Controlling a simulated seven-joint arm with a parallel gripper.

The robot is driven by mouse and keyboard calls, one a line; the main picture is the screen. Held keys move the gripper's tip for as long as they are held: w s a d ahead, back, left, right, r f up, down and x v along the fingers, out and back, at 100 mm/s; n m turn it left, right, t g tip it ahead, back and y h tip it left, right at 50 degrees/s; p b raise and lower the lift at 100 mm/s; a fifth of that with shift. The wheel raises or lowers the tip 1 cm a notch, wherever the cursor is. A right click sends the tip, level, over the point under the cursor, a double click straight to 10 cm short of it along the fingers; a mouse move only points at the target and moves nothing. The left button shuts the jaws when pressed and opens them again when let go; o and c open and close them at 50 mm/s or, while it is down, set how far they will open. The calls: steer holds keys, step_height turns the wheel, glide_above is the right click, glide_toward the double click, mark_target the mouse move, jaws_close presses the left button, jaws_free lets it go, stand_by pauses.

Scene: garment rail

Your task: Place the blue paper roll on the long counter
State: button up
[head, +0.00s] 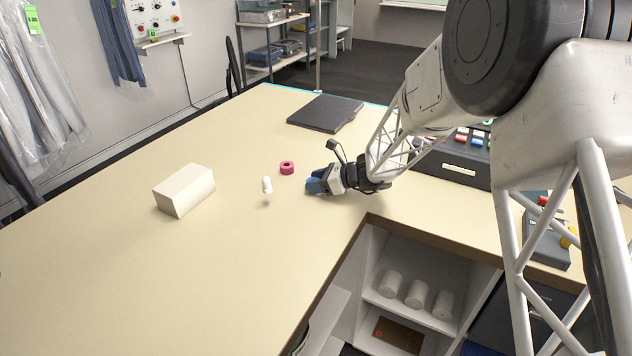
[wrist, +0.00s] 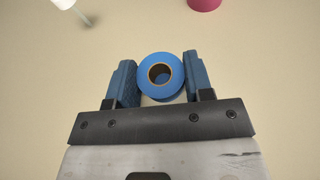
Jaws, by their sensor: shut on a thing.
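The blue paper roll (wrist: 145,79) is between the two blue fingers of my gripper (wrist: 160,80) in the wrist view, its round end and brown core facing the camera. My gripper is shut on it. In the head view my gripper (head: 318,183) is low over the long counter (head: 110,270), near its inner corner. There the roll is hard to tell from the blue fingers. I cannot tell whether the roll touches the counter top.
A pink roll (head: 287,168) and a small white object (head: 267,185) stand left of my gripper. A cream block (head: 184,190) is farther left. A dark flat case (head: 325,113) lies behind. The counter's near left part is clear. White rolls (head: 415,294) sit on a shelf below.

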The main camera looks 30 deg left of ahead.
steer(key=shift+f, duration=0.1)
steer(key=o, duration=0.9)
steer(key=shift+d+r, duration=0.15)
steer(key=shift+r, duration=0.05)
steer(key=v, duration=1.1)
steer(key=shift+d+r, duration=0.1)
steer(key=shift+d, duration=0.2)
steer(key=shift+d, duration=0.1)
